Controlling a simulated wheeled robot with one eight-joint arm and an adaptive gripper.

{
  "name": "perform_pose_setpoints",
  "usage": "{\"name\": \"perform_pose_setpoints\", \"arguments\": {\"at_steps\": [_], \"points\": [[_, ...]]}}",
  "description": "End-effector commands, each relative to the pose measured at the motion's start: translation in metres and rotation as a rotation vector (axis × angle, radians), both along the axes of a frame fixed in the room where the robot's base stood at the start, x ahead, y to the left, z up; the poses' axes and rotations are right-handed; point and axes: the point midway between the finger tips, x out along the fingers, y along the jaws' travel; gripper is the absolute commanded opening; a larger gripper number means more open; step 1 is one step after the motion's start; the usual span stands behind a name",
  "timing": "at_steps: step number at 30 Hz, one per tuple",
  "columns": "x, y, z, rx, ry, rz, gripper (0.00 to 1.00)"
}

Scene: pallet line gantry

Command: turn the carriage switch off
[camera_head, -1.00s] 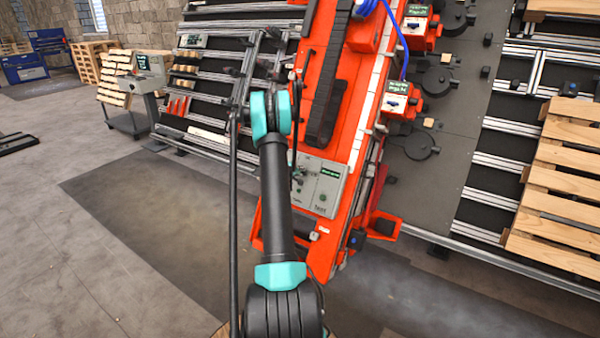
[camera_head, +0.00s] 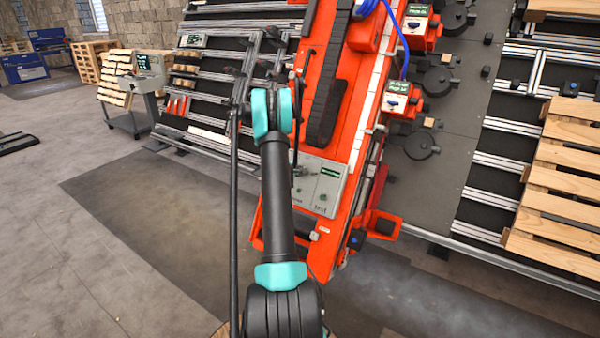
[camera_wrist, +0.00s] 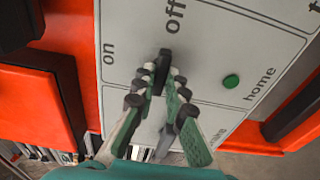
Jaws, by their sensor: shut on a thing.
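The carriage switch (camera_wrist: 165,54) is a black lever on a light grey panel (camera_wrist: 215,40), seen close up in the wrist view. Its visible end points up toward the word "off"; the word "on" is to its left. My gripper (camera_wrist: 163,73) is shut on the lever, with one green-backed finger on each side. The fingers hide the lever's lower part and pivot. In the head view the panel (camera_head: 328,190) sits on the orange gantry carriage (camera_head: 345,130). There my arm hides most of the gripper and the switch.
A green button (camera_wrist: 231,81) marked "home" is right of the fingers. Orange housing borders the panel, with a dark block (camera_wrist: 70,100) at left. Conveyor rails and a wooden pallet (camera_head: 565,190) are at right.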

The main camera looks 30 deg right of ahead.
Motion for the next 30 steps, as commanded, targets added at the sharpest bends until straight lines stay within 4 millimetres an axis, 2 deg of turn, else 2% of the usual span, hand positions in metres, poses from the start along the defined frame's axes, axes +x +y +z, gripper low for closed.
{"name": "perform_pose_setpoints", "arguments": {"at_steps": [11,12,16,25,30], "points": [[0.0,0.001,-0.001,0.0,0.004,0.002,0.0],[0.0,0.001,-0.001,0.0,0.004,0.002,0.17],[0.0,0.001,0.0,-0.001,0.004,0.002,0.33],[0.0,0.001,0.0,0.0,0.003,0.001,0.33],[-0.006,0.013,0.007,0.0,0.003,0.004,0.33]]}}
